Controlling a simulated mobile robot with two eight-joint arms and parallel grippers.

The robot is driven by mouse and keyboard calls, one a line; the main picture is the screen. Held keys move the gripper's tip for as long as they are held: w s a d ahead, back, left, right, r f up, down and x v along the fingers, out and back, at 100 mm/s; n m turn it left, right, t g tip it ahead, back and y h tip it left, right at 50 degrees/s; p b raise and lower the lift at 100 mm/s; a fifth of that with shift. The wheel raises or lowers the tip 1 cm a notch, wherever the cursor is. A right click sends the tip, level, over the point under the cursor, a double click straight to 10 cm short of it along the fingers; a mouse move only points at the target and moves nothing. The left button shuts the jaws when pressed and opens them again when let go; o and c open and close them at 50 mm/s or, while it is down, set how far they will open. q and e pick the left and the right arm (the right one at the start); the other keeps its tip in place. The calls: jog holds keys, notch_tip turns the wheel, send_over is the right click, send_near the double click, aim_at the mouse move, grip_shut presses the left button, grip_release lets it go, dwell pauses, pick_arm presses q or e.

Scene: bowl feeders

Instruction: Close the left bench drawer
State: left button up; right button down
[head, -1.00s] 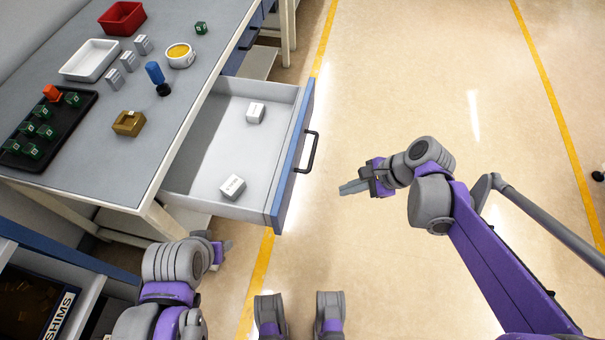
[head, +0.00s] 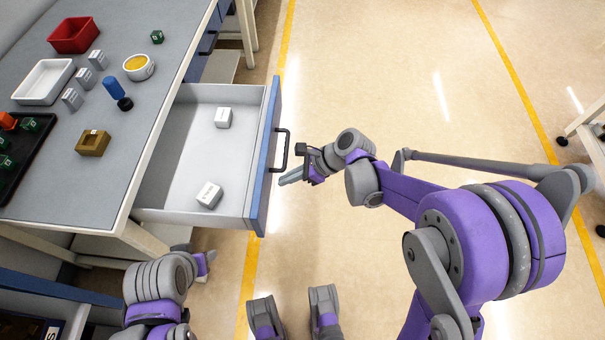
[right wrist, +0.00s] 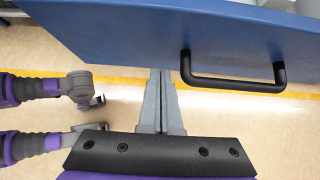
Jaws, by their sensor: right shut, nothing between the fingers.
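The bench drawer (head: 184,215) is pulled out from the bench, with a blue front and a black bar handle (head: 281,150). Two small pale labelled blocks lie inside it, one near the back (head: 223,118) and one near the front (head: 209,195). My right gripper (head: 284,181) is shut and empty, just outside the blue front, near the handle's lower end. In the right wrist view its closed fingers (right wrist: 160,98) point at the blue front (right wrist: 150,35), left of the handle (right wrist: 232,84). My left gripper (head: 205,262) is low, below the drawer; its fingers are too small to judge.
The bench top (head: 140,160) holds a red bin (head: 74,36), a white tray (head: 44,82), a yellow-filled bowl (head: 139,67), a brown block (head: 92,143) and a black tray of green cubes. Open floor lies right of the drawer.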

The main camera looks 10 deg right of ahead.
jog(key=shift+w+a, duration=0.15)
jog(key=shift+a, duration=0.4)
jog(key=shift+w+a, duration=0.15)
jog(key=shift+a, duration=0.35)
jog(key=b, duration=0.1)
send_over(168, 183)
jog(key=shift+s+d, duration=0.1)
jog(key=shift+d, duration=0.1)
jog(key=shift+a+r, duration=0.1)
jog(key=shift+a, duration=0.25)
jog(key=shift+r, duration=0.1)
